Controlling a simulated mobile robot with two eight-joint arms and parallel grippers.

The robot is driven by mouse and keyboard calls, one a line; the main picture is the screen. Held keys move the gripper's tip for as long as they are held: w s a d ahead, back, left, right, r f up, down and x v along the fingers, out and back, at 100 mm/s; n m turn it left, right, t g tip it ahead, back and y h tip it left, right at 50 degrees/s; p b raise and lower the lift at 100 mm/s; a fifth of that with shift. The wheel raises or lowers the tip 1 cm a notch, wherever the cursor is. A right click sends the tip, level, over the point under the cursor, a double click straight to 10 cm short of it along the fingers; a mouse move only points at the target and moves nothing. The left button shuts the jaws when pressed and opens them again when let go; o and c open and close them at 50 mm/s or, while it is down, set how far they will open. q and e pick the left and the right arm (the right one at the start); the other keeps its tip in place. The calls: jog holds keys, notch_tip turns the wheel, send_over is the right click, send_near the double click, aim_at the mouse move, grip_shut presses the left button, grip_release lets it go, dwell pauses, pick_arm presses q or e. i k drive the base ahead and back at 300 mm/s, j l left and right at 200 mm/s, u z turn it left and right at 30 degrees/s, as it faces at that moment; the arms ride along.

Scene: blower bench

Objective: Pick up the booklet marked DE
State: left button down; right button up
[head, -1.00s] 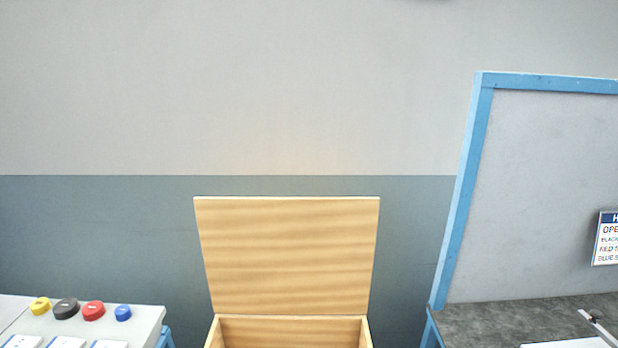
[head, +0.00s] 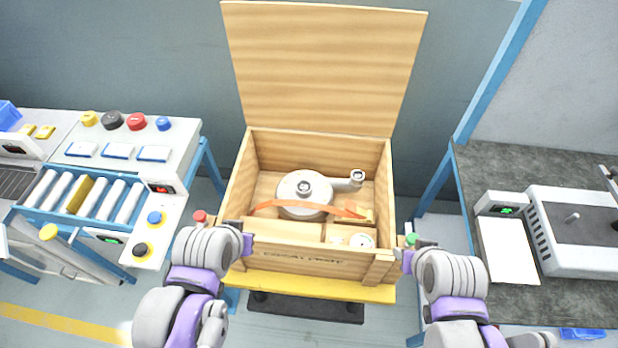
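I cannot read a DE mark anywhere in view. A flat white sheet or booklet (head: 508,250) lies on the right bench, its marking unreadable. Three small white, blue-edged pieces sit on the left console; I cannot tell whether they are booklets or panels: left piece (head: 81,150), middle piece (head: 118,151), right piece (head: 153,153). My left gripper (head: 247,241) is at the crate's front left corner, and my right gripper (head: 408,257) is at its front right corner. Their fingers are too small and partly hidden to show whether they are open or shut.
An open wooden crate (head: 295,258) stands between the benches, its lid (head: 322,65) raised. It holds a grey round blower (head: 304,192), an orange strap (head: 290,204) and cardboard boxes (head: 285,231). A roller conveyor (head: 60,193) is at left; a grey machine (head: 580,250) is on the right bench.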

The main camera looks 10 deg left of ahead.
aim_at(145, 153)
jog(key=u, duration=1.5)
jog(key=j, duration=0.55)
jog(key=i+j+u, duration=0.1)
jog(key=j, duration=0.4)
jog(key=i+j, duration=0.1)
jog(key=j, duration=0.45)
jog(key=i, duration=0.5)
jog(key=u, duration=0.05)
